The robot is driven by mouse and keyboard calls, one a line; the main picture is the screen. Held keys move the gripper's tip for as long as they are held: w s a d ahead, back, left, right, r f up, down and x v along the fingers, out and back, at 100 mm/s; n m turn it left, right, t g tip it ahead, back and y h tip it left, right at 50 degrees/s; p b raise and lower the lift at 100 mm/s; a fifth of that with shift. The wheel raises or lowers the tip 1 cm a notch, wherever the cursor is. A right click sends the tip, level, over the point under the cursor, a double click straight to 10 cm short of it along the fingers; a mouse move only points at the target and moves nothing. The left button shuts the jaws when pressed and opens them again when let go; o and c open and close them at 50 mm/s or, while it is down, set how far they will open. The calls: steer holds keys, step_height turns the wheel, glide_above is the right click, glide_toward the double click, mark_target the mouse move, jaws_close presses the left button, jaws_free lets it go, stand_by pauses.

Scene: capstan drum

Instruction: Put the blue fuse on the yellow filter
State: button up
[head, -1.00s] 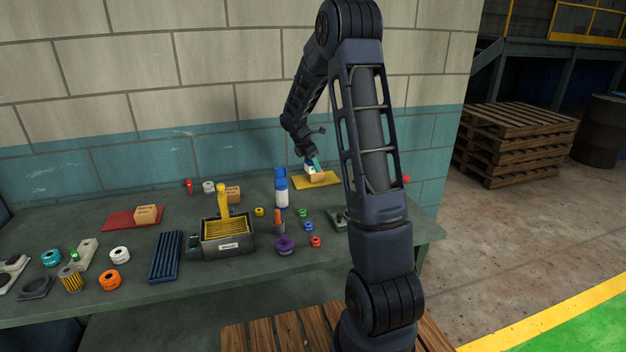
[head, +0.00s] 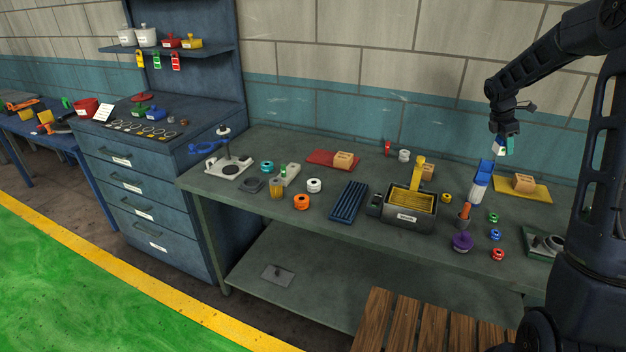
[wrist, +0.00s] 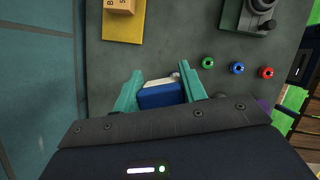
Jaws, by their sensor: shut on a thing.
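A blue block with a white part, which I take for the blue fuse (wrist: 160,96), sits between my teal fingers in the wrist view. My gripper (wrist: 165,92) is shut on it. In the head view my gripper (head: 505,147) hangs above the table's right part, near the yellow mat, and the fuse (head: 499,151) shows small below it. The yellow filter (head: 277,189), a short yellow cylinder with dark stripes, stands upright on the left part of the table, far from my gripper. Nothing is seen on its top.
A boxed yellow mat (head: 536,192) lies right.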

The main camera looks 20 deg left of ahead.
steer(key=s+a+r+n+t+y, duration=0.15)
steer(key=a+n, duration=0.25)
steer(key=a, duration=1.6)
steer(key=s+a+r+n+t, duration=0.1)
steer(key=a+r+n, duration=0.15)
steer(key=a, duration=1.85)
steer(key=r+n+y, duration=0.2)
steer(key=n+y, duration=0.1)
steer(key=n, duration=0.5)
glide_above(277, 179)
steer(key=shift+m, duration=0.25)
step_height(277, 179, down, 19)
steer(key=shift+w+f, duration=0.1)
steer(key=shift+f, duration=0.1)
steer(key=shift+f, duration=0.15)
steer(key=o, duration=1)
